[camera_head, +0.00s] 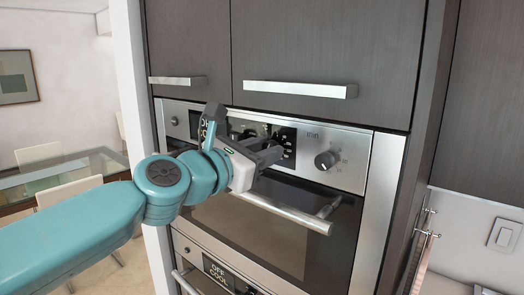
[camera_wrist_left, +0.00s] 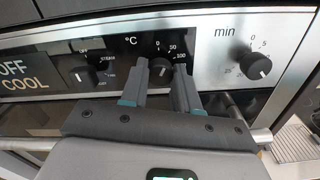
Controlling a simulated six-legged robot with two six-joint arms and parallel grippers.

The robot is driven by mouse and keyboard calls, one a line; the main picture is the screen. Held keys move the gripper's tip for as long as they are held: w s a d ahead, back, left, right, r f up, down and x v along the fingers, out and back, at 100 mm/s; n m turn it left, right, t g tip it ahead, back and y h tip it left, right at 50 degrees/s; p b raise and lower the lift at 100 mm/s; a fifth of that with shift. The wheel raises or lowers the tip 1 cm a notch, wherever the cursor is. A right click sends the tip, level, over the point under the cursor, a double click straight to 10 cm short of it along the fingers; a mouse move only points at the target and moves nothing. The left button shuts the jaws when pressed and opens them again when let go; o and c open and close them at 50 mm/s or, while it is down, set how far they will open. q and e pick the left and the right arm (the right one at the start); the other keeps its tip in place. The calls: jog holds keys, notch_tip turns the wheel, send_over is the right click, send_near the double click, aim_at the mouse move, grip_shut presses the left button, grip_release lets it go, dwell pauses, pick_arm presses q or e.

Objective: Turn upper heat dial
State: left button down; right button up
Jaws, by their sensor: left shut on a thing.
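The upper oven's control panel (camera_head: 350,172) is a steel strip with round knobs. The upper heat dial (camera_wrist_left: 161,67) is a dark knob marked °C, with 0, 50 and 100 printed around it. My left gripper (camera_wrist_left: 163,76) has one finger on each side of this dial and is shut on it. In the head view my left gripper (camera_head: 276,148) reaches the middle of the panel, and its fingers mostly hide the dial. My right gripper is not in view.
A minute dial (camera_head: 327,159) is right of the heat dial, and a mode dial (camera_wrist_left: 82,76) is left of it. The oven door handle (camera_head: 290,212) runs below my gripper. Cabinet handles (camera_head: 300,89) jut out above. A lower oven display (camera_head: 217,270) shows OFF COOL.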

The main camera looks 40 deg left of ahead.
pick_arm(q)
jog(key=m, duration=0.4)
jog(key=shift+m, duration=0.3)
jog(key=m, duration=0.4)
jog(key=shift+m+b, duration=0.3)
jog(key=shift+b, duration=0.1)
jog(key=m, duration=0.4)
jog(key=shift+b, duration=0.4)
jog(key=m+b, duration=0.1)
jog(key=m, duration=0.4)
jog(key=shift+a+r, duration=0.1)
jog(key=m+b, duration=0.1)
jog(key=m, duration=0.2)
jog(key=shift+m+b, duration=0.3)
jog(key=shift+b, duration=0.05)
jog(key=m+b, duration=0.2)
jog(key=m, duration=0.1)
jog(key=shift+m, duration=0.3)
jog(key=m+b, duration=0.2)
jog(key=m, duration=0.2)
jog(key=shift+m+b, duration=0.6)
jog(key=shift+m, duration=0.8)
jog(key=shift+r, duration=0.1)
